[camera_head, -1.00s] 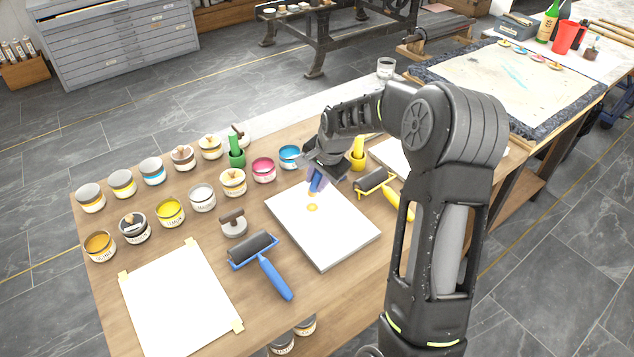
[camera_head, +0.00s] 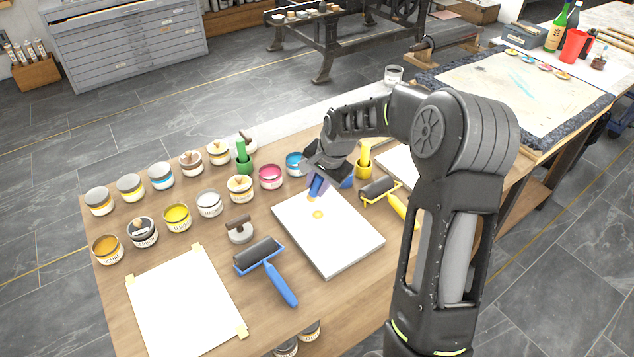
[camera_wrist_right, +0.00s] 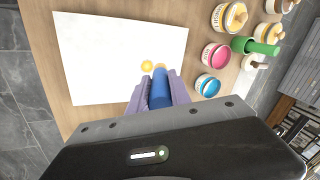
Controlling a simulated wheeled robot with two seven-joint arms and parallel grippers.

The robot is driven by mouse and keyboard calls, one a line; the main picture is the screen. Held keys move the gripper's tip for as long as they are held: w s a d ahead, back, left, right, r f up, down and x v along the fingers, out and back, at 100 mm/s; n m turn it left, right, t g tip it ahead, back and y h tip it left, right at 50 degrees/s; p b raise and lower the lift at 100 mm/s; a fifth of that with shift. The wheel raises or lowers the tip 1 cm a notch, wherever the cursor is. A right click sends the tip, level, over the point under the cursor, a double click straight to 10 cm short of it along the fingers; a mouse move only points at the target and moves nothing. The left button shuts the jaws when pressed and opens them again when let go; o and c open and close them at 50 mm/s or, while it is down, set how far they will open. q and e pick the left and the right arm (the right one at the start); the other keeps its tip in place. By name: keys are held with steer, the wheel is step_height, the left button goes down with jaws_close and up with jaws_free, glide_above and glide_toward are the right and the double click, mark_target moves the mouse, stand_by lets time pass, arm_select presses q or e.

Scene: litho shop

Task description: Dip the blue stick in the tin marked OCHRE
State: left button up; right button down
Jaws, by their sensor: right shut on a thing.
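My right gripper (camera_head: 318,182) is shut on a blue stick (camera_wrist_right: 160,92) and holds it tip down over the white slab (camera_head: 345,246). I cannot tell whether the tip touches the slab. My left gripper is not in view.
Several other tins stand in two rows, among them a yellow one (camera_head: 177,217) and a magenta one (camera_head: 270,176). A blue-handled roller (camera_head: 280,285) lies left of the slab and a yellow-handled roller (camera_head: 380,189) to its right. A taped sheet (camera_head: 185,305) lies front left.

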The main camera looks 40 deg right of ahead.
steer(key=s+a+r+n+g+y, duration=0.1)
steer(key=a+n, duration=0.6)
steer(key=a, duration=0.3)
steer(key=a+r+n+g+y, duration=0.2)
steer(key=a+n, duration=0.5)
steer(key=a, duration=0.4)
steer(key=shift+s+a+r+y, duration=0.2)
steer(key=shift+s+y, duration=0.1)
steer(key=shift+s, duration=0.1)
